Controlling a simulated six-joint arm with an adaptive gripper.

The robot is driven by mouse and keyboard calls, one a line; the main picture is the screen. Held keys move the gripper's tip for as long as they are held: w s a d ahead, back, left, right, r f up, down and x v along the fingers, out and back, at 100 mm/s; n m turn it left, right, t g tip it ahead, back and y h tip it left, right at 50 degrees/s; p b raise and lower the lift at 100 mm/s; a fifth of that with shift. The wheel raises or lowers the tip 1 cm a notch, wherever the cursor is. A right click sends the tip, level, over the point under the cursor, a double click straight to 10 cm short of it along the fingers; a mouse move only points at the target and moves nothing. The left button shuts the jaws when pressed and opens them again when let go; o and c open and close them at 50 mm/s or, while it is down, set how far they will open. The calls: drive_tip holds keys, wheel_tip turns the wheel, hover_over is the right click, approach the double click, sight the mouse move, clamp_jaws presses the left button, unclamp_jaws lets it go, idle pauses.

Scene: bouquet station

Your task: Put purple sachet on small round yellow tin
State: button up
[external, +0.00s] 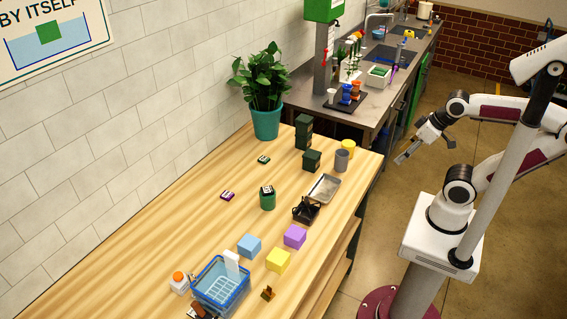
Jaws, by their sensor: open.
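The purple sachet (227,196) is small, with a white label, and lies flat on the wooden table left of the middle. The small round yellow tin (348,147) stands near the table's far right end, partly hidden behind a grey cylinder. My gripper (424,152) is open and empty, off the table's right side, above the floor. It is well apart from both the sachet and the tin.
The grey cylinder (341,161), dark green boxes (312,160) and a metal tray (324,189) stand near the tin. A green tin (267,200) stands right of the sachet. Coloured blocks (278,260) and a blue basket (221,286) are in front. Table around the sachet is clear.

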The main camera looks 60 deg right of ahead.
drive_tip(key=shift+w+r, duration=0.1)
drive_tip(key=shift+w, duration=0.05)
drive_tip(key=w+a+r, duration=0.1)
drive_tip(key=w+a, duration=0.1)
drive_tip(key=w, duration=0.8)
drive_tip(key=w+a+r+t+h, duration=0.1)
drive_tip(key=w+a, duration=0.2)
drive_tip(key=w, duration=0.6)
drive_tip(key=w+a+r, duration=0.2)
drive_tip(key=w, duration=0.8)
drive_tip(key=t+y, duration=0.1)
drive_tip(key=t, duration=0.1)
approach(227, 196)
drive_tip(key=shift+d, duration=0.9)
drive_tip(key=shift+a+f, duration=0.15)
drive_tip(key=shift+a, duration=0.1)
drive_tip(key=shift+w, duration=0.1)
drive_tip(key=shift+x, duration=1.3)
